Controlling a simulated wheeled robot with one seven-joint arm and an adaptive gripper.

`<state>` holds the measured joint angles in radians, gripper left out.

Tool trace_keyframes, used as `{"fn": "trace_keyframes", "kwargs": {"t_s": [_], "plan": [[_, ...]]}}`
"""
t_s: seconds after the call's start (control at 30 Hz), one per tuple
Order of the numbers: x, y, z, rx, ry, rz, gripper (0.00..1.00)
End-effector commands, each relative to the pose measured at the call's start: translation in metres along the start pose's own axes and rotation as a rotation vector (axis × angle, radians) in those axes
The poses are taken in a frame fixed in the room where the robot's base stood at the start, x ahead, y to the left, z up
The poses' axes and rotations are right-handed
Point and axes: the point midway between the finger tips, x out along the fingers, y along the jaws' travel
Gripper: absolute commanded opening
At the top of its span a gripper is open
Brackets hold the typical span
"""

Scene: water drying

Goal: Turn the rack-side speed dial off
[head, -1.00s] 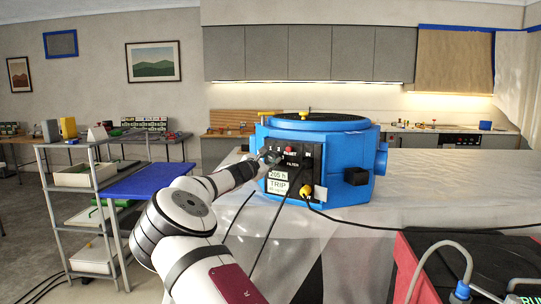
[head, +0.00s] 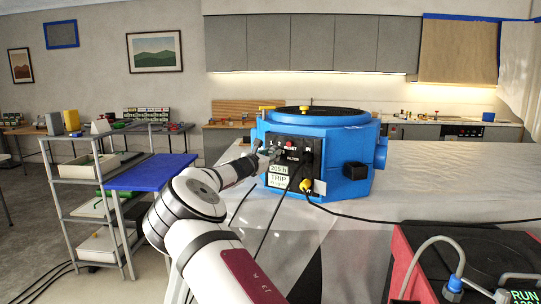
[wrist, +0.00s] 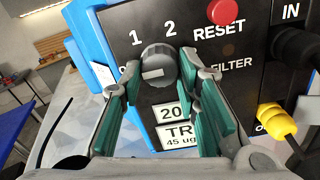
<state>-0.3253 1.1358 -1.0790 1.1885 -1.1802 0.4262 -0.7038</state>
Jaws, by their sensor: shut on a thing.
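The blue machine (head: 335,142) stands on the covered counter, with a black control panel on its front. A grey round dial (wrist: 158,60) sits on that panel, under the printed 1 and 2; the left label is partly hidden by a finger. Its pale mark lies nearly level, slightly tilted. My gripper (wrist: 162,78) has its green-padded fingers on either side of the dial and is shut on it. In the head view my gripper (head: 268,154) is at the panel's left part and hides the dial.
The red RESET button (wrist: 223,12) is just right of the dial. A yellow cable plug (wrist: 275,121) sits lower right, and black cables hang in front. A red-and-black unit (head: 465,260) is at lower right.

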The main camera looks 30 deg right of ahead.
Motion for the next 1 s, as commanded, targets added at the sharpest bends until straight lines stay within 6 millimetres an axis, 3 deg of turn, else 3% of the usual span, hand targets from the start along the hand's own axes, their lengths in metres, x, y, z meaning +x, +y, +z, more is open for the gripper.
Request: {"fn": "trace_keyframes", "kwargs": {"t_s": [0.17, 0.2, 0.27, 0.67, 1.0], "plan": [[0.000, 0.000, -0.003, -0.002, 0.004, 0.000, 0.02], [0.000, 0.000, -0.003, -0.002, 0.004, 0.000, 0.39], [0.000, 0.000, -0.003, -0.002, 0.004, 0.000, 0.50], [-0.006, 0.001, -0.001, -0.001, 0.001, 0.001, 0.50], [-0.065, 0.001, -0.002, -0.001, 0.003, 0.002, 0.50]]}}
